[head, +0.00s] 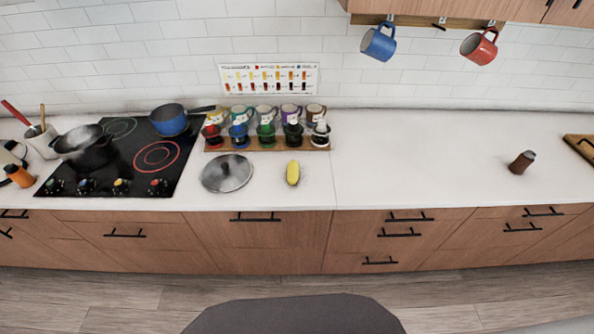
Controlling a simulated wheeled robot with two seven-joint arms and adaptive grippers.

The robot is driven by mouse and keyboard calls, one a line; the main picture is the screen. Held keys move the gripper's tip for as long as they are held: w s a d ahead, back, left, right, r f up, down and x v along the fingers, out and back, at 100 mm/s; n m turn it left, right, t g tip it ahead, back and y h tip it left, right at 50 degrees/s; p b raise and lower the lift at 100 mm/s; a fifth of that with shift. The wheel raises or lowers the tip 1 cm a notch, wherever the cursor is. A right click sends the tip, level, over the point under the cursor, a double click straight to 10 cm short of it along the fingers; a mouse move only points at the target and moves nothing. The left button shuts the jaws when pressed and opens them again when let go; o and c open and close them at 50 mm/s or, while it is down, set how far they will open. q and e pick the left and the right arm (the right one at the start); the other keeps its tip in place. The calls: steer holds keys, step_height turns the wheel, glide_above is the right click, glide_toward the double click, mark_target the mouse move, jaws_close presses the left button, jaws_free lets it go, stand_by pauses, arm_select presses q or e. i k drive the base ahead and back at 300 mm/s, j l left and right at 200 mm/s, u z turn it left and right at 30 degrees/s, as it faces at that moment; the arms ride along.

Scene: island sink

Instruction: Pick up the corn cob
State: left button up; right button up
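A small yellow corn cob (293,173) lies on the white counter, near its front edge and left of the counter's seam. It points roughly front to back in the head view. Nothing touches it. Neither of my grippers shows in the head view, so their state and place are hidden.
A metal lid (227,174) lies left of the cob. A wooden rack (265,146) with several mugs and cups stands behind. The black cooktop (118,160) holds a dark pot (84,147) and blue pan (169,120). A brown shaker (521,162) stands far right; counter between is clear.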

mark_target(292, 168)
steer(key=i+l+u, duration=0.1)
steer(key=l, duration=0.5)
steer(key=i+l, duration=0.2)
steer(key=l, duration=0.4)
steer(key=i+l+u, duration=0.15)
steer(key=l, duration=0.5)
steer(key=l+u, duration=0.1)
steer(key=l, duration=0.5)
steer(key=i+l+u, duration=0.1)
steer(key=l, duration=0.55)
